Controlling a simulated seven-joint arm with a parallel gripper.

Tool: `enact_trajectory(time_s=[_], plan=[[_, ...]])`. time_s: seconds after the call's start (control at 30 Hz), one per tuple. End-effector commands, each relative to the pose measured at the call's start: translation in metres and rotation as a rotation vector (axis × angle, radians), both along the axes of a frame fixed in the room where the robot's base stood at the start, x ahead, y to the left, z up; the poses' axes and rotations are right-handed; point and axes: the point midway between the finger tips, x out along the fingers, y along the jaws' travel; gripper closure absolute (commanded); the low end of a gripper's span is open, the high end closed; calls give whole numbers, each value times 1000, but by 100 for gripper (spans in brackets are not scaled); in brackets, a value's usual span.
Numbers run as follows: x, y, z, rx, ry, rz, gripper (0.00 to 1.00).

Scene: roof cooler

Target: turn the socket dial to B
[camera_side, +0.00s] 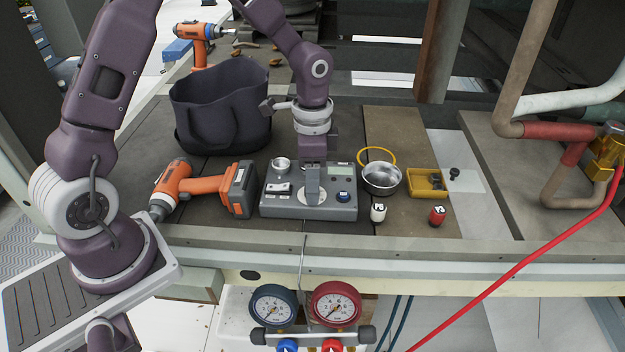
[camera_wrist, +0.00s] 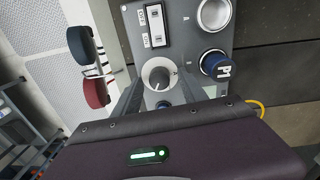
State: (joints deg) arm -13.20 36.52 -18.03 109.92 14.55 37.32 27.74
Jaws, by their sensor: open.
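The grey control box (camera_side: 335,211) sits on the bench in the side view. Its dial (camera_wrist: 160,78), a grey knob on a pale round plate, shows in the wrist view; in the side view the knob is hidden behind my gripper, with part of the pale plate (camera_side: 300,197) showing. The dial's letters are not legible. My gripper (camera_side: 312,190) points down over the middle of the box. In the wrist view its open fingers (camera_wrist: 159,97) stand on either side of the dial; I cannot tell whether they touch it.
The box also carries a rocker switch (camera_wrist: 155,22), a silver cup (camera_wrist: 213,14) and a blue knob (camera_side: 343,197). A blue P1 canister (camera_wrist: 213,64) stands close to the dial. Around lie an orange drill (camera_side: 205,185), a metal bowl (camera_side: 382,180) and white (camera_side: 378,212) and red (camera_side: 437,216) canisters.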

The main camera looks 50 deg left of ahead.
Motion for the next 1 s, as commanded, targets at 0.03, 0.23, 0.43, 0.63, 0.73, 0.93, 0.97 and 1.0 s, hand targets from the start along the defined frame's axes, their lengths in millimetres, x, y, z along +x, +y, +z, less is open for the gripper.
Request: enact_trajectory(time_s=[0.03,0.23,0.43,0.63,0.73,0.93,0.97,1.0], plan=[[0,0,1,0,0,0,50],[2,1,38,0,-6,1,50],[2,2,67,0,-1,1,50],[2,2,71,0,0,0,50],[2,2,71,1,-1,0,50],[-31,5,121,63,-95,111,50],[-43,5,135,75,-125,151,50],[-62,6,152,85,-169,213,50]])
